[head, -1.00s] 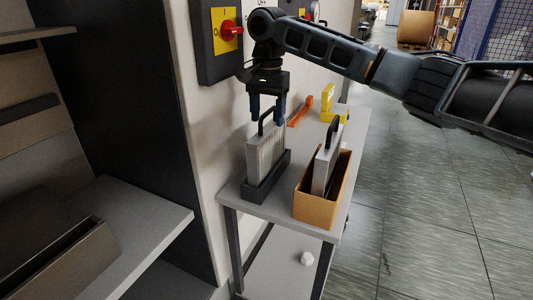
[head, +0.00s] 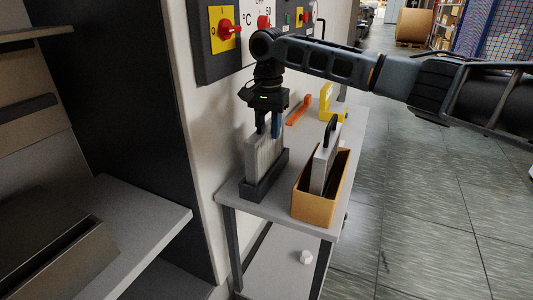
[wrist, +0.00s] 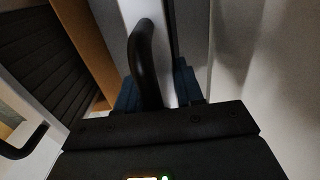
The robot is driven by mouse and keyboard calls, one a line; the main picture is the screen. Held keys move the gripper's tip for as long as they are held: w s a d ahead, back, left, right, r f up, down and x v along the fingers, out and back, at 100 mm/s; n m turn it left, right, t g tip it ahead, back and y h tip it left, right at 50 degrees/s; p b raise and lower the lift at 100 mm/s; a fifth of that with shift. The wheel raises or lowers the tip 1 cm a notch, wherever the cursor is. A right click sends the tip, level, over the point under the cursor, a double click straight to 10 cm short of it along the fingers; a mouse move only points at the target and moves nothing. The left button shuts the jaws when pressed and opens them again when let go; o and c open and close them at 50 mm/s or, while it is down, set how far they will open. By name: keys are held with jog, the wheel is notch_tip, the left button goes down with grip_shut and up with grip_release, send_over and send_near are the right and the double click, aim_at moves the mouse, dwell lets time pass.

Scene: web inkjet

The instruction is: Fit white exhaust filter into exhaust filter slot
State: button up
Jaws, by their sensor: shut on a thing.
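A pale ribbed filter (head: 263,157) stands upright in a narrow dark tray (head: 266,187) on the small table. My gripper (head: 269,132) is down at the top of this filter and shut on its black handle. The wrist view shows the handle (wrist: 146,62) between the blue fingers. My gripper hides much of the handle in the head view. A second pale filter (head: 322,168) with a black handle stands slightly tilted in a cardboard box (head: 315,209) to the right. I cannot tell for sure which holder is the exhaust filter slot.
A control panel (head: 225,65) with red knobs is on the wall behind my gripper. An orange tool (head: 298,110) and a yellow object (head: 327,102) lie at the table's back. Grey shelves (head: 130,235) are at left. Open floor (head: 430,210) lies at right.

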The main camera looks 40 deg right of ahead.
grip_shut()
jog(key=shift+r, duration=0.1)
